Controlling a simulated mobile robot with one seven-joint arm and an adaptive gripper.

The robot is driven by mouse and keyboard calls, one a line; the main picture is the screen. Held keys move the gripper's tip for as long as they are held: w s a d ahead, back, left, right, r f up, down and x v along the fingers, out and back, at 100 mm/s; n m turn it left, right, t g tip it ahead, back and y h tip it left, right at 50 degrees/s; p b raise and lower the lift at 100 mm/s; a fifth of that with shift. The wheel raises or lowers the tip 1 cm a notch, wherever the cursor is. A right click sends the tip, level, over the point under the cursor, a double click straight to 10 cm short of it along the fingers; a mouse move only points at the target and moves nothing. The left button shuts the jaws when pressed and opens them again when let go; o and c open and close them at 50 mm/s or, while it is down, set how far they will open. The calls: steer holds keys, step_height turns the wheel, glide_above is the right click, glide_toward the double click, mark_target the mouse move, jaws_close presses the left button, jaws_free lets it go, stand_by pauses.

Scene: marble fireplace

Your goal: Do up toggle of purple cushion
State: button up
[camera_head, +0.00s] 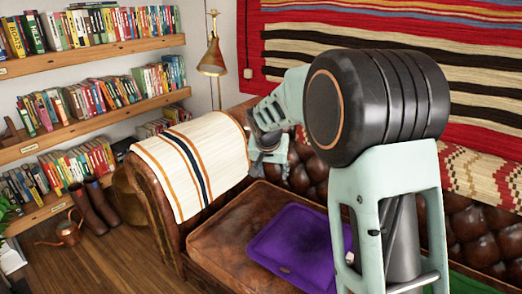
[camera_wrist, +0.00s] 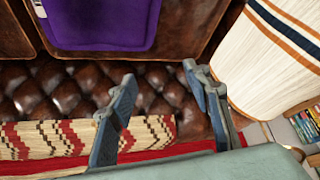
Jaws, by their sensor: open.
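The purple cushion (camera_head: 285,238) lies flat on the brown leather seat of the sofa in the head view, its right part hidden behind my arm. In the wrist view the purple cushion (camera_wrist: 100,22) is cut off by the top edge. A small dark mark shows near its front edge in the head view; I cannot tell whether it is the toggle. My gripper (camera_wrist: 158,72) is open and empty, its two fingers apart over the tufted backrest. In the head view my gripper (camera_head: 268,155) is above and behind the cushion, near the sofa's arm, apart from the cushion.
A striped cream blanket (camera_head: 185,160) drapes over the sofa's left arm. The tufted leather backrest (camera_wrist: 60,85) and a patterned red and cream textile (camera_wrist: 60,138) are close to my gripper. Bookshelves (camera_head: 100,55) and a brass lamp (camera_head: 212,62) stand behind. The seat left of the cushion is clear.

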step_height(320, 180, up, 6)
steer(key=w+a+n+t, duration=0.1)
steer(key=shift+w+a+f+p, duration=0.2)
steer(key=shift+w+p, duration=0.15)
steer(key=shift+w, duration=0.05)
